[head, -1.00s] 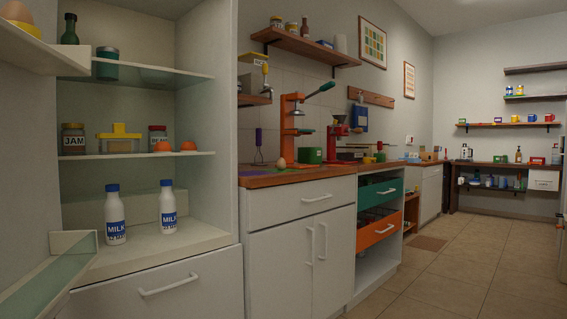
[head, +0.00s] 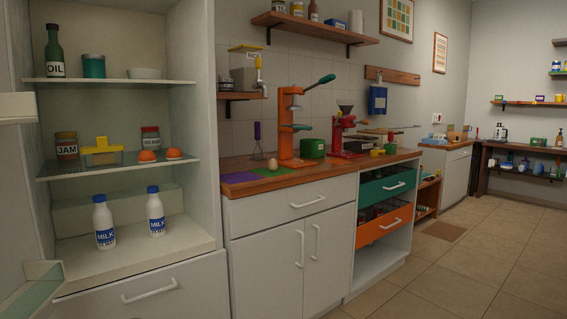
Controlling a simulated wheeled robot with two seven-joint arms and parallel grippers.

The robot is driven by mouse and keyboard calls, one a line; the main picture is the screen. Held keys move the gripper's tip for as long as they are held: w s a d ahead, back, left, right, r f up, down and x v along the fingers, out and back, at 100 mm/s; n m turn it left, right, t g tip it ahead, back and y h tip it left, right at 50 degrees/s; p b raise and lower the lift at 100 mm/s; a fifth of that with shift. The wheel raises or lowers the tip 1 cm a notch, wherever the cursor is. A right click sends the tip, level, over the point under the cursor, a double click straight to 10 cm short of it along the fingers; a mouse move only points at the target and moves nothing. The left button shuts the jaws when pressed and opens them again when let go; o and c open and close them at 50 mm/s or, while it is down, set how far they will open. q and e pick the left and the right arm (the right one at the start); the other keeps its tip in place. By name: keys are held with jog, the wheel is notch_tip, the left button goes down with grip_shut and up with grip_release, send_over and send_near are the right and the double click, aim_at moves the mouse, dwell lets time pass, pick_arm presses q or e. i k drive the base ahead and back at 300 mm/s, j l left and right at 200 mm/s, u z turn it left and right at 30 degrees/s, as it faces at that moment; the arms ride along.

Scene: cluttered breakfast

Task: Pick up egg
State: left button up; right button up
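A pale brown egg (head: 272,164) stands on the wooden counter (head: 335,172), on or at the edge of a green mat (head: 275,171), just left of the orange press (head: 290,125). Neither of my grippers is in view, so nothing shows near the egg.
The open fridge at left holds milk bottles (head: 104,222), a jam jar (head: 66,146), a yellow-lidded container (head: 102,152) and an oil bottle (head: 54,50). A green box (head: 313,148) and red grinder (head: 344,128) stand right of the egg.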

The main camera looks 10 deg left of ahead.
aim_at(273, 165)
jog(key=i+l+u, duration=0.4)
jog(key=i+l, duration=1.1)
jog(key=l, duration=0.15)
